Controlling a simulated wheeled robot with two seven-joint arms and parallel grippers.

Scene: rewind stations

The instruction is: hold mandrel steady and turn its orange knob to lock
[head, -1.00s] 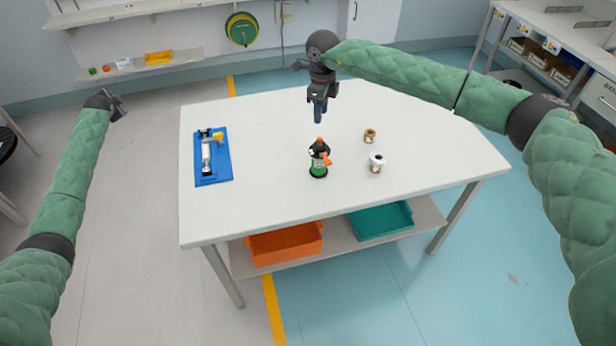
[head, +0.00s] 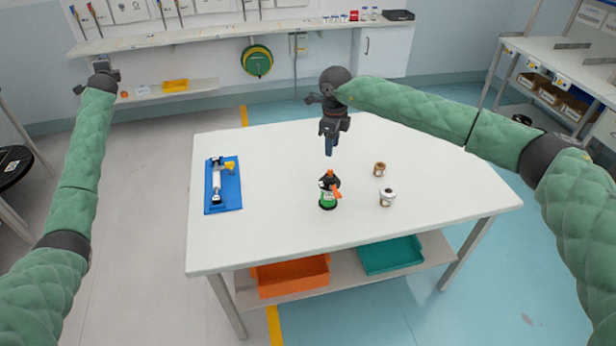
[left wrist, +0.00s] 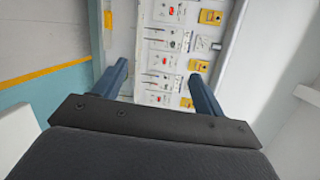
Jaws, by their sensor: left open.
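An upright black-and-green piece with an orange knob on top and an orange part at its side (head: 328,192) stands on the white table (head: 285,235); it looks like the mandrel. My right gripper (head: 329,152) points down, just behind and above it in the picture, apparently apart from it. Its fingers overlap from this side, so their gap is hidden. My left gripper (head: 95,78) is raised well left of the table, far from the mandrel. In the left wrist view its two blue fingers (left wrist: 158,72) are spread wide with nothing between them.
A blue base with a white cylinder and yellow part (head: 222,185) lies on the table's left. A small brown spool (head: 379,169) and a white-topped one (head: 387,197) stand right of the mandrel. Orange (head: 291,275) and teal (head: 390,255) bins sit below. The front tabletop is clear.

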